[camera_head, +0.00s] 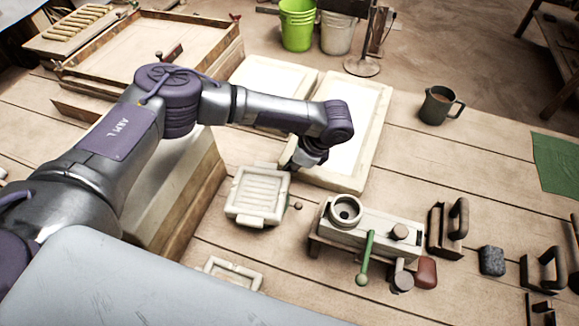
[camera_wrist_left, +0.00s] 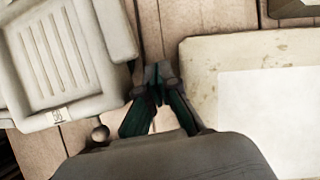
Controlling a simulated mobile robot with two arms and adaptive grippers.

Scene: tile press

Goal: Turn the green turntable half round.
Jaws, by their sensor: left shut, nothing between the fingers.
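I cannot make out a green turntable in either view. A flat green sheet (camera_head: 560,162) lies at the right edge of the head view. My left gripper (camera_head: 290,167) points down between a pale ribbed square mould (camera_head: 234,208) and a pale framed slab (camera_head: 373,128). In the left wrist view its dark green fingers (camera_wrist_left: 158,78) are shut with nothing between them. That view shows the ribbed mould (camera_wrist_left: 92,103) to the left and the slab's edge (camera_wrist_left: 200,85) to the right. My right gripper is not in view.
A press (camera_head: 375,232) with a green-handled lever (camera_head: 366,260) stands right of the mould. A dark mug (camera_head: 437,106), dark handled tools (camera_head: 450,230) and a grey block (camera_head: 492,261) are on the plank table. Bare planks (camera_head: 480,160) lie between mug and tools.

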